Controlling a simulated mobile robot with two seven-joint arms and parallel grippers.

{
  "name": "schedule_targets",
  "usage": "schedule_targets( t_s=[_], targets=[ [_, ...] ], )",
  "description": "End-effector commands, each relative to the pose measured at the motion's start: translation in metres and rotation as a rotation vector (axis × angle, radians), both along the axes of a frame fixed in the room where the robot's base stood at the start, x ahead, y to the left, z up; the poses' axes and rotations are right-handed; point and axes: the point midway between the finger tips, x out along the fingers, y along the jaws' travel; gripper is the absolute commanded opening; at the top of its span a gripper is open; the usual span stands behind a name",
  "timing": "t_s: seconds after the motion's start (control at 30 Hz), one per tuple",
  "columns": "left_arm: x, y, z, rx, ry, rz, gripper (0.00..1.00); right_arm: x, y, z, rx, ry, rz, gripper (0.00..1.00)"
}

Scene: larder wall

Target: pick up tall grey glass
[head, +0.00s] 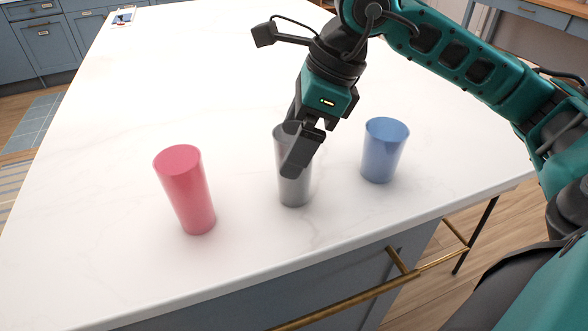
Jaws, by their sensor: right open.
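The tall grey glass (294,191) stands upright on the white countertop, between a pink glass and a blue glass. My right gripper (295,145) is open and comes down from above at the grey glass. One dark finger crosses in front of the glass and hides part of its upper body. The other finger is mostly hidden near the rim, so I cannot tell whether either finger touches the glass. My left gripper is not in view.
The pink glass (186,192) stands to the left and the blue glass (384,151) to the right, both upright. The white countertop (180,90) is clear behind them. Its front edge is close, with a brass rail (350,300) below.

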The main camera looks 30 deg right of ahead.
Motion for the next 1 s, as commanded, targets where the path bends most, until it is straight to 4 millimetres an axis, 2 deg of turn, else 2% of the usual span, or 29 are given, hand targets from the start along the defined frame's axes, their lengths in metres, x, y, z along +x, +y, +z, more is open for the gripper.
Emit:
schedule_targets(
  t_s=[0.03,0.17,0.43,1.0],
  targets=[
    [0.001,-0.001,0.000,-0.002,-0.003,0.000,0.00,0.000,0.002,-0.010,-0.001,0.003,0.001,0.94],
    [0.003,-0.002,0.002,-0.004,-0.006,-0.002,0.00,0.004,0.007,-0.021,0.002,0.001,0.001,0.94],
    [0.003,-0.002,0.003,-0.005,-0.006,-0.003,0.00,0.005,0.008,-0.024,0.000,-0.001,0.000,0.94],
    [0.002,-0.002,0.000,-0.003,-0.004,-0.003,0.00,0.005,0.008,-0.024,0.000,-0.001,0.000,0.41]
  ],
)
